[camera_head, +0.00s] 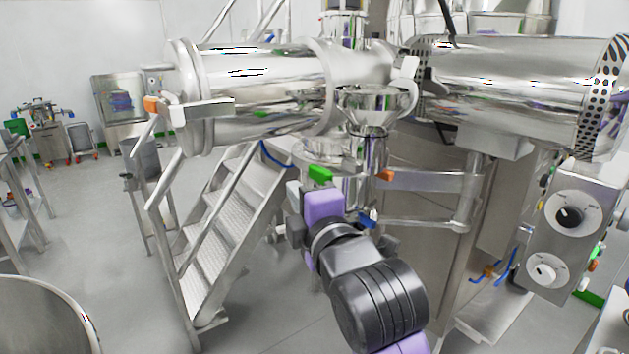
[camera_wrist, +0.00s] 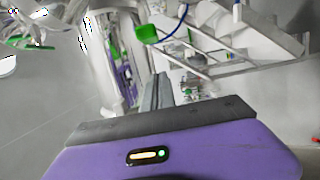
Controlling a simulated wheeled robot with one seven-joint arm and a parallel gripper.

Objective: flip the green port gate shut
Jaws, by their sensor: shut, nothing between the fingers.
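The green port gate (camera_head: 320,174) is a small green piece below the steel funnel and valve, in the middle of the head view. It also shows in the wrist view (camera_wrist: 147,34), above and slightly left of the fingertips, with a visible gap in that picture. My purple gripper (camera_wrist: 158,78) is shut, its grey fingers together and empty. In the head view its purple body (camera_head: 322,206) is just below the green gate and partly covers the area around it. The fingertips are hard to make out there, so I cannot tell contact from that view.
A steel funnel (camera_head: 372,100) and a large horizontal cylinder (camera_head: 255,90) stand above the gate. An orange piece (camera_head: 385,175) is to its right. Metal stairs (camera_head: 215,235) rise on the left. A control box (camera_head: 570,230) with knobs is at the right. Floor at left is open.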

